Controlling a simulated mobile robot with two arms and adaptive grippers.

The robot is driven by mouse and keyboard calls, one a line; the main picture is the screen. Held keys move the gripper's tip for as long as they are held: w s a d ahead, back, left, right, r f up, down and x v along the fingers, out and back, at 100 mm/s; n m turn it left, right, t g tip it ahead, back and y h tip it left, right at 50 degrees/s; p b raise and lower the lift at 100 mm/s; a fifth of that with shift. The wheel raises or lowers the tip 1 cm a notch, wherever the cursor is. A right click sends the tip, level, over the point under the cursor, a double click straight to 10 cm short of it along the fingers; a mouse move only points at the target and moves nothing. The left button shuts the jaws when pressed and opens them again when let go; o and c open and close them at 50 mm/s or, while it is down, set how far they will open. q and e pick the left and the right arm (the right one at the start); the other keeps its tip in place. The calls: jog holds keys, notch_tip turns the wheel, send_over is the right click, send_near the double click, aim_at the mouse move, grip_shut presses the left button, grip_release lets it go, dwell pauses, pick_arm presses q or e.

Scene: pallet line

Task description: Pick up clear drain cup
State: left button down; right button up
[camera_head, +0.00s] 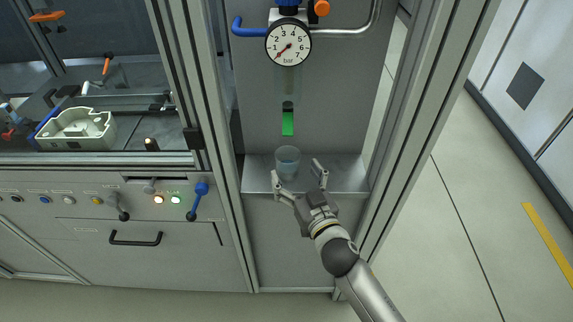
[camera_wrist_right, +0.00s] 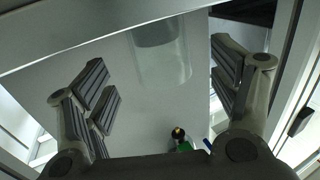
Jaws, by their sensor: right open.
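The clear drain cup (camera_head: 287,163) stands upright on a small metal shelf (camera_head: 345,178) below the pressure gauge, with a bluish band inside it. My right gripper (camera_head: 297,170) is open and empty at the front of the shelf. Its left finger is close to the cup's lower front, and its right finger is off to the cup's right. In the right wrist view the cup (camera_wrist_right: 162,55) shows faintly between the spread fingers, beyond the fingertips and nearer the right finger. Whether a finger touches the cup cannot be told. My left gripper is not in view.
The pressure gauge (camera_head: 288,44) and a clear tube with a green part (camera_head: 288,123) hang above the cup. Metal frame posts stand on both sides of the shelf. At left is a control panel with a blue lever (camera_head: 199,196) and a drawer handle (camera_head: 135,238).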

aim_at(292, 170)
jog(key=shift+f+x, duration=0.1)
jog(key=shift+x, duration=1.3)
jog(key=shift+f+x, duration=0.15)
jog(key=shift+x, duration=1.2)
jog(key=c, duration=1.1)
jog(key=shift+o, duration=0.2)
